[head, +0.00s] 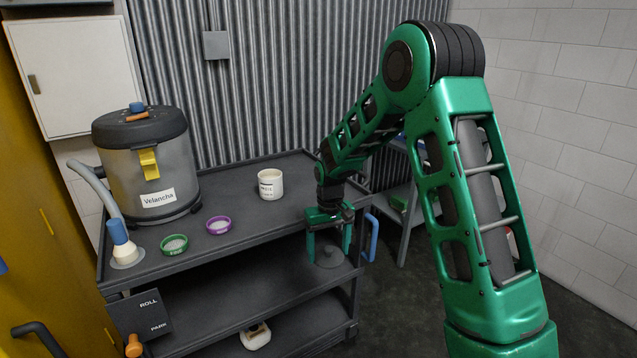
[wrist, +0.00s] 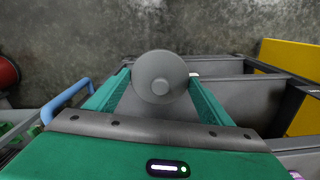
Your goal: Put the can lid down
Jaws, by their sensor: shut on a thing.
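My gripper (head: 329,245) is shut on a round grey can lid (head: 330,258) with a small raised knob. It points downward at the front right part of the dark cart (head: 225,262). In the wrist view the lid (wrist: 160,70) sits between the two green fingers, with the floor and the cart's edge seen behind it. I cannot tell how high the lid is above the shelves. An open white can (head: 270,186) with print on it stands on the cart top, left of my gripper.
A blue handle (head: 371,238) is close right of my gripper. The top's middle is clear.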

